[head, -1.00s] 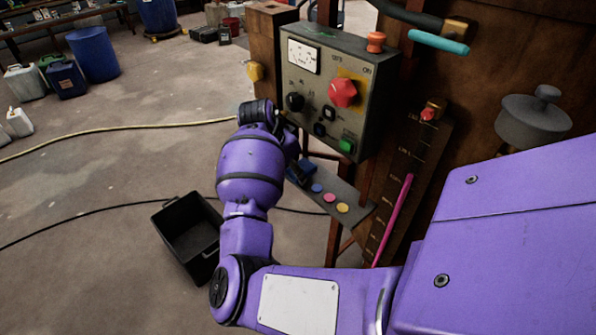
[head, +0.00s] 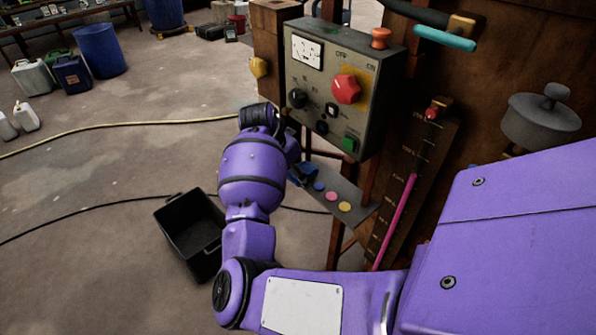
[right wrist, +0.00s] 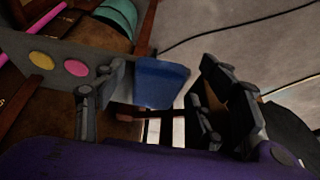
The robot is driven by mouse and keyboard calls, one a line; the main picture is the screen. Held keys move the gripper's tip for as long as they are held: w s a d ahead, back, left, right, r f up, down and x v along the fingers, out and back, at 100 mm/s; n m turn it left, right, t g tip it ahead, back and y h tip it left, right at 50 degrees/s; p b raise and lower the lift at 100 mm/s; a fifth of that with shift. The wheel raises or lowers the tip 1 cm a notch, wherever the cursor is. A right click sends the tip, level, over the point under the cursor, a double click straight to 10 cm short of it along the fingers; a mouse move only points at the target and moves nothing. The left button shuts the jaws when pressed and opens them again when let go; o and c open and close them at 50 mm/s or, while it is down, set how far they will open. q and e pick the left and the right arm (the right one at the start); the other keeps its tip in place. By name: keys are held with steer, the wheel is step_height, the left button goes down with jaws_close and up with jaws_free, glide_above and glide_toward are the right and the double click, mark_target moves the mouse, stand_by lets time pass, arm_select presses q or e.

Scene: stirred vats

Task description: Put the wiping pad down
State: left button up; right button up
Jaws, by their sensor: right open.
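The wiping pad is a blue block (right wrist: 160,82) at the end of the narrow grey shelf (right wrist: 48,62) in the right wrist view. In the head view it shows as a small dark blue shape (head: 304,173), partly hidden by my right arm. My right gripper (right wrist: 163,70) is open, with one finger on each side of the pad and a gap visible on the right side. Whether the left finger touches the pad I cannot tell. Pink and yellow discs lie on the shelf beside it. My left gripper is not in view.
A control box (head: 335,90) with a red knob stands just above the shelf. A wooden vat (head: 480,70) with a scale and a pink rod is at the right. A black bin (head: 190,232) stands on the floor at the left, near hoses.

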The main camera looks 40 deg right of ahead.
steer(key=v, duration=0.8)
steer(key=shift+b, duration=0.3)
steer(key=shift+a, duration=0.1)
